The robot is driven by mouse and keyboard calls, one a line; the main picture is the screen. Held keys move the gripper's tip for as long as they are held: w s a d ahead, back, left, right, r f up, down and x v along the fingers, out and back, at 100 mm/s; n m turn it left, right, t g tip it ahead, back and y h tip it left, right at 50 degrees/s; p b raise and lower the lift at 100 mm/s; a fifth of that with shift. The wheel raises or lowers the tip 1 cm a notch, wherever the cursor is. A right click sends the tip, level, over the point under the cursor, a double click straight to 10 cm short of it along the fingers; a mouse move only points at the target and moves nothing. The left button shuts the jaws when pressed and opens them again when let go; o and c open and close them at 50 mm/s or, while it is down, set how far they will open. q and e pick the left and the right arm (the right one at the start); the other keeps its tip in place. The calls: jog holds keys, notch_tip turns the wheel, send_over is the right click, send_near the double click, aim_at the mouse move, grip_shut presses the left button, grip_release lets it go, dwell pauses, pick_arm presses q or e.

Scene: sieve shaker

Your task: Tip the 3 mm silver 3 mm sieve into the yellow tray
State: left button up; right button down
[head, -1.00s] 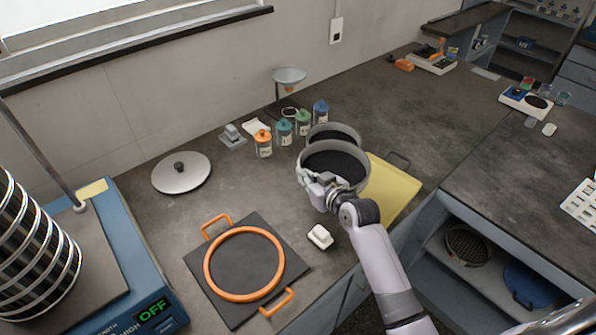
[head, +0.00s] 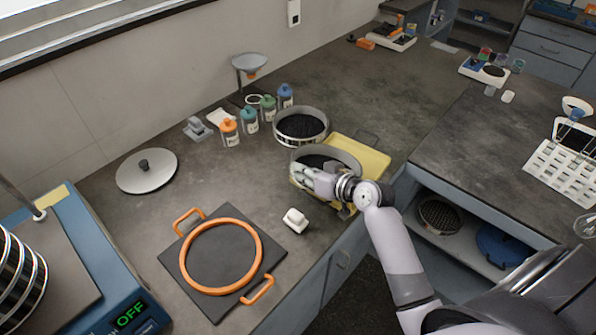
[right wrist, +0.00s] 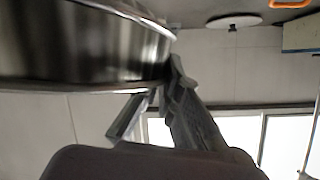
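A silver sieve (head: 330,150) with dark contents is in my right gripper (head: 312,181), over the left part of the yellow tray (head: 372,158). The gripper is shut on the sieve's near wall, and the sieve hides part of the tray. In the right wrist view the sieve's shiny metal wall (right wrist: 85,45) fills the upper left, with the gripper fingers at its edge. Whether the sieve touches the tray is unclear, and its size mark is not legible. My left gripper is not in view.
Another silver sieve with dark contents (head: 301,126) stands behind the held one. Several capped jars (head: 249,120) stand to its left. A small white block (head: 295,220) and a dark plate with an orange ring (head: 221,256) are in front. The back bench has free room.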

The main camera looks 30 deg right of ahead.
jog(key=shift+m+g+y, duration=0.3)
jog(key=shift+m+y, duration=0.3)
jog(key=shift+m, duration=0.3)
jog(key=r+p, duration=0.1)
jog(key=d+r, duration=0.1)
jog(key=r+p, duration=0.1)
jog(key=shift+w+d+r+p, duration=0.25)
jog(key=shift+w+r+p, duration=0.1)
jog(key=shift+w, duration=0.05)
jog(key=w+d+r+m+y+b, duration=0.2)
jog(key=w+d+m+b, duration=0.3)
jog(key=d+b, duration=0.5)
jog(key=w+d+r+m+g+y+b, duration=0.1)
jog(key=w+d+m+y+b, duration=0.3)
jog(key=d+b, duration=0.6)
jog(key=shift+w+d+r+m+y, duration=0.4)
jog(key=shift+r+m+y, duration=0.3)
jog(key=shift+m, duration=0.4)
